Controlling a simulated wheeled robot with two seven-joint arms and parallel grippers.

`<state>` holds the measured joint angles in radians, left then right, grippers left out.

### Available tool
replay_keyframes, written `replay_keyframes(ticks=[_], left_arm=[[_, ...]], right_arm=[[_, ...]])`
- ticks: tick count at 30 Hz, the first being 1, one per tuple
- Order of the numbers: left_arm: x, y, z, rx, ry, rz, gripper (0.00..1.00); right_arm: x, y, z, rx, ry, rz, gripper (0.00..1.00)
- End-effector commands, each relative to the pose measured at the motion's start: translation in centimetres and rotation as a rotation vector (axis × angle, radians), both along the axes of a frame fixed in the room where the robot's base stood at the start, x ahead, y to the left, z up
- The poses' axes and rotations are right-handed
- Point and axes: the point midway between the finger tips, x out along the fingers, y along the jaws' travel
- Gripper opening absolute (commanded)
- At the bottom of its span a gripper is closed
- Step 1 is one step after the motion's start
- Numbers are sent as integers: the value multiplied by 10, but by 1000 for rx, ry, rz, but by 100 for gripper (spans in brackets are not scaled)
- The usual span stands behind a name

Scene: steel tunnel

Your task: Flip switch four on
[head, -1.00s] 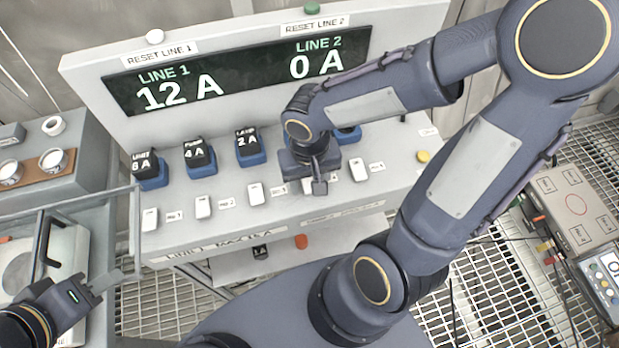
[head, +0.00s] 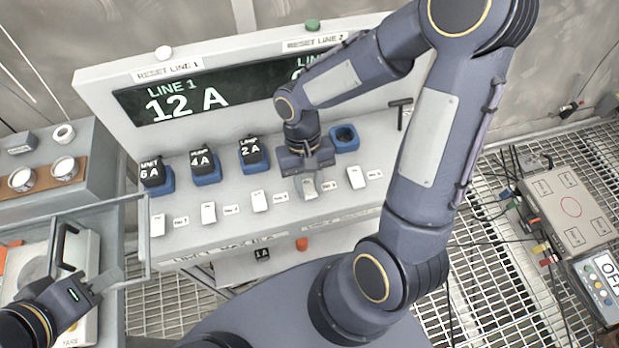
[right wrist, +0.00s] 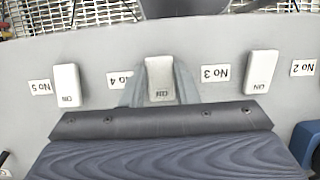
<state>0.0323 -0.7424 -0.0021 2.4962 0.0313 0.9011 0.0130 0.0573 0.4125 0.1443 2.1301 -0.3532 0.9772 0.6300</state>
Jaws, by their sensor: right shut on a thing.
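Switch four is a white rocker marked ON, seen in the right wrist view (right wrist: 160,76) beside the label No 4 (right wrist: 119,79). It also shows in the head view (head: 308,186), partly covered by my gripper. My right gripper (head: 309,180) points down at the panel, its grey fingers on both sides of this switch, shut on it. Which way the rocker is tipped I cannot tell. My left gripper (head: 104,283) is at the lower left, away from the panel; its opening is unclear.
White switches (head: 158,225) stand in a row on the panel (head: 240,228), with close neighbours on both sides. Blue sockets hold black plugs (head: 205,166) behind them; one socket (head: 345,138) is empty. The display (head: 200,95) reads LINE 1 12 A. A grey box (head: 570,207) stands at right.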

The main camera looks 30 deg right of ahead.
Motion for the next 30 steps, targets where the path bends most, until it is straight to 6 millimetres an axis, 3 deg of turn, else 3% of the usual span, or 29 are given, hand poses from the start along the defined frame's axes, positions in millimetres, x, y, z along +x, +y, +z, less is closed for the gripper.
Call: replay_keyframes(ticks=[3,14,15,19,30], left_arm=[[0,0,9,0,0,0,36],[0,0,8,0,0,0,36],[0,0,8,0,0,0,36],[0,0,8,0,0,0,36],[0,0,8,0,0,0,36]], right_arm=[[3,-1,2,15,60,-2,4],[4,-1,0,20,76,-1,4],[4,-1,0,20,76,-1,32],[3,-1,0,20,76,-1,49],[6,-1,6,19,76,0,49]])
